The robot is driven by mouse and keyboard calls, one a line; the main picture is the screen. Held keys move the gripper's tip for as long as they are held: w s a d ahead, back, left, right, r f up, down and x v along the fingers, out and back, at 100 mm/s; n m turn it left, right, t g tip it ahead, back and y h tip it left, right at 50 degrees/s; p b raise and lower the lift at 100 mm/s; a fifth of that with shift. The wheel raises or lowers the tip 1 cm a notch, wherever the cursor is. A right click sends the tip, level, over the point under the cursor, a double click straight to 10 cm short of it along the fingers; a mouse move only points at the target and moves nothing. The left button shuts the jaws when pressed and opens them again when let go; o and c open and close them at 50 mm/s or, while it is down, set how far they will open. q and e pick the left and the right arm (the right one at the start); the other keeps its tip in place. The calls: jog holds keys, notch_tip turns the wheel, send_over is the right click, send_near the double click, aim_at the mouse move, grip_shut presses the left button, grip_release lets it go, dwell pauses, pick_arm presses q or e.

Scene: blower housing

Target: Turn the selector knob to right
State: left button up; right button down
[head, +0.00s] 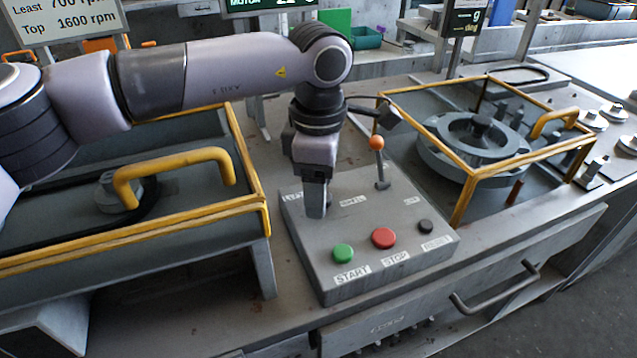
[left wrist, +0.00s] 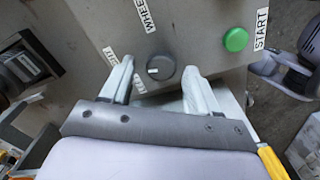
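The selector knob (left wrist: 160,67) is a dark round knob with a short white mark on the grey control box (head: 330,265). In the left wrist view the mark lies on the knob's left side, near small white labels. My left gripper (left wrist: 158,68) is open, pointing down, with one finger on each side of the knob. Gaps show between the fingers and the knob in that view. In the head view the left gripper (head: 316,212) is over the box's left part, by the LEFT label, and mostly hides the knob. My right gripper is not in view.
The box also carries a green START button (head: 343,253), a red STOP button (head: 383,238), a black button (head: 425,227) and an orange-tipped lever (head: 377,144). Yellow-framed guards stand on both sides, the left one with a yellow handle (head: 180,160). A drawer handle (head: 497,292) is below right.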

pick_arm(q)
notch_tip(320, 180, up, 7)
jog(key=shift+r, duration=0.1)
dwell(0.4)
jog(key=shift+s, duration=0.1)
